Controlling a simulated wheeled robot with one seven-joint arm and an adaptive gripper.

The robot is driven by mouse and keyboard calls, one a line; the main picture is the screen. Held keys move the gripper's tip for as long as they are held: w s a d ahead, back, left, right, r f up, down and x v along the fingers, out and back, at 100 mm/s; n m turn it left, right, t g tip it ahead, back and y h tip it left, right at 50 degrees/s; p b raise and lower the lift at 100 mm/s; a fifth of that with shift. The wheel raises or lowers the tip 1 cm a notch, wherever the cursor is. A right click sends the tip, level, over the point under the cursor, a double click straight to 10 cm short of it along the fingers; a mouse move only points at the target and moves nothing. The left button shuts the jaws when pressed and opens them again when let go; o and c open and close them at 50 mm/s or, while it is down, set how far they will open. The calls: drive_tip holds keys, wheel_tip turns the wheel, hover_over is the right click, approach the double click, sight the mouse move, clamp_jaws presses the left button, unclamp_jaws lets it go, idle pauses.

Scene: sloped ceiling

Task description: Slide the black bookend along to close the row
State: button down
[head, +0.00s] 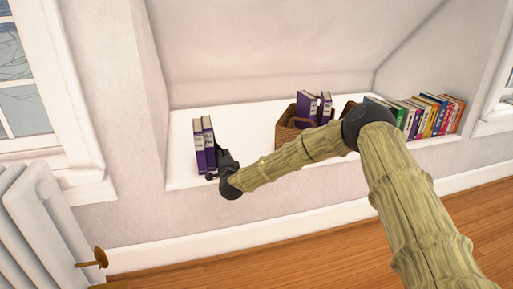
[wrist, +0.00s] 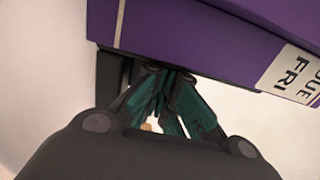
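Two purple books (head: 204,146) stand upright side by side at the left of the white ledge. A purple book (wrist: 190,45) fills the top of the wrist view, its white label at the right. My gripper (head: 214,174) is low at the right side of these books. In the wrist view its teal-padded fingers (wrist: 165,75) converge, with their tips together and nothing clearly between them. A dark upright piece (wrist: 110,72), probably the black bookend, shows beside the fingers, under the book's edge. In the head view I cannot separate the bookend from my black gripper.
A row of coloured books (head: 428,115) stands at the right end. The ledge between the left books and the basket is clear. A white radiator (head: 45,225) is at lower left.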

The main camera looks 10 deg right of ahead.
sight(209, 160)
drive_tip(key=shift+a, duration=0.75)
drive_tip(key=shift+a, duration=0.3)
drive_tip(key=shift+s+a, duration=0.1)
drive_tip(key=shift+a, duration=0.55)
drive_tip(key=shift+a, duration=0.35)
drive_tip(key=shift+a, duration=0.6)
drive_tip(key=shift+a, duration=0.4)
drive_tip(key=shift+a, duration=0.95)
drive_tip(key=shift+s+a, duration=0.1)
drive_tip(key=shift+a, duration=0.25)
drive_tip(key=shift+a, duration=0.65)
